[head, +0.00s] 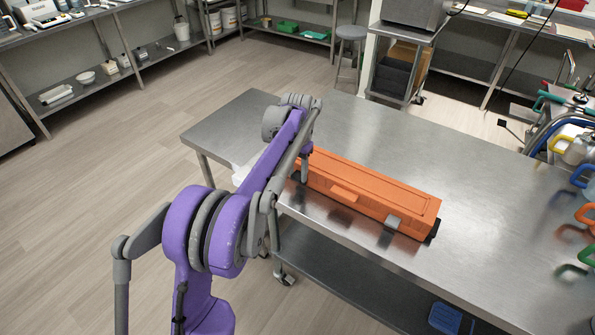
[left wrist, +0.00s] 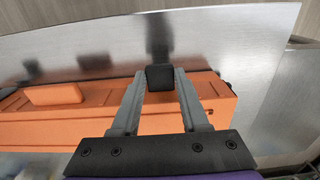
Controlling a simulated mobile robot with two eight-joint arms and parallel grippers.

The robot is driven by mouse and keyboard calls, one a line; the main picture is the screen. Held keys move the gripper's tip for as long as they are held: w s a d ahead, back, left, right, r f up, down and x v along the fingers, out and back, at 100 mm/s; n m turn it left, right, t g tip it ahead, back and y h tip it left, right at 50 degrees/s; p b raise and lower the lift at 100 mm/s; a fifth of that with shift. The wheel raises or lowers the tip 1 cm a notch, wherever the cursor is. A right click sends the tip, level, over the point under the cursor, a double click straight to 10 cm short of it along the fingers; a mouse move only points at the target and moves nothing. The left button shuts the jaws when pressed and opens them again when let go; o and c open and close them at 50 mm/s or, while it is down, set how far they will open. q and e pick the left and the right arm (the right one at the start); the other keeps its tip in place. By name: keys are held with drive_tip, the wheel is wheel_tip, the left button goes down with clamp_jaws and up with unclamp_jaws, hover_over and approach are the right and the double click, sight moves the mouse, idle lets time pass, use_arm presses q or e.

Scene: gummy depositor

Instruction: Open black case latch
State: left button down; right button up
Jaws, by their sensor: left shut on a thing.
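A long orange case (head: 365,190) lies on the steel table, with an orange handle (head: 344,192) on its front side. My left gripper (head: 303,180) is at the left end of the case's front. In the left wrist view its two grey fingers (left wrist: 160,74) are shut on a black latch (left wrist: 160,78) at the edge of the orange case (left wrist: 90,122). The handle (left wrist: 55,93) shows beside it. In the head view my arm hides this latch and the case's left end. My right gripper is not in view.
The steel table (head: 480,190) is clear behind and to the right of the case. Coloured-handled containers (head: 582,150) stand at the right edge. A stool (head: 350,38) and shelves line the back. Open floor lies on the left.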

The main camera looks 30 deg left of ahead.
sight(288, 200)
use_arm(q)
drive_tip(key=shift+s+a+f+t+b, duration=0.1)
drive_tip(key=shift+s+f+t+b, duration=0.15)
drive_tip(key=shift+s+t+b, duration=0.3)
drive_tip(key=shift+s+f+t+b, duration=0.25)
drive_tip(key=shift+s+t, duration=0.1)
drive_tip(key=shift+t, duration=0.4)
drive_tip(key=t, duration=0.1)
drive_tip(key=s+f+t+b, duration=0.1)
drive_tip(key=shift+s+t, duration=0.2)
drive_tip(key=shift+t, duration=0.2)
drive_tip(key=f+t+b, duration=0.1)
drive_tip(key=s+t+b, duration=0.1)
drive_tip(key=t, duration=0.1)
drive_tip(key=shift+s+a+f+h, duration=0.1)
drive_tip(key=shift+f+h, duration=0.2)
drive_tip(key=shift+f, duration=0.05)
drive_tip(key=shift+s+f+t+b, duration=0.15)
drive_tip(key=shift+f+t+b, duration=0.2)
drive_tip(key=shift+t+b, duration=0.35)
drive_tip(key=shift+s+f+t+b, duration=0.1)
drive_tip(key=shift+f+t+b, duration=0.25)
drive_tip(key=shift+t, duration=0.55)
drive_tip(key=shift+c, duration=2)
unclamp_jaws()
